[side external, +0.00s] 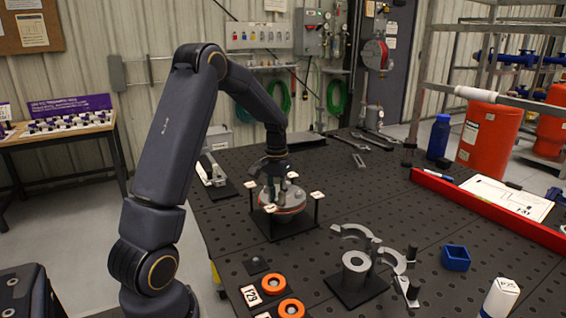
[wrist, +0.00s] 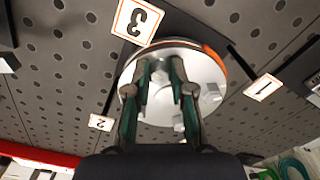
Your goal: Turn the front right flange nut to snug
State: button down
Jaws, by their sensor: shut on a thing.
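The round grey flange (side external: 290,207), with a red-orange edge, sits on a black stand with tagged corner posts on the table. In the wrist view the flange (wrist: 208,65) fills the middle, with bolt heads or nuts (wrist: 212,92) around its face. My gripper (side external: 277,185) points down over the flange. Its two green fingers (wrist: 161,68) reach onto the flange face and are shut on a flange nut (wrist: 160,77), mostly hidden between them. I cannot tell from the pictures which corner this nut is at.
Numbered tags, such as tag 3 (wrist: 137,20) and tag 1 (wrist: 263,87), stand close around the flange. A grey clamp piece (side external: 354,262), orange rings (side external: 272,284), a blue bin (side external: 456,257) and a red tray edge (side external: 490,208) lie to the front and right. Wrenches (side external: 360,140) lie behind.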

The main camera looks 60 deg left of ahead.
jog(key=m, duration=0.5)
jog(key=shift+a+r, duration=0.1)
jog(key=shift+r, duration=0.1)
jog(key=shift+w+m, duration=0.1)
jog(key=shift+m, duration=0.2)
jog(key=c, duration=1)
grip_release()
jog(key=shift+f, duration=0.1)
notch_tip(320, 180, up, 12)
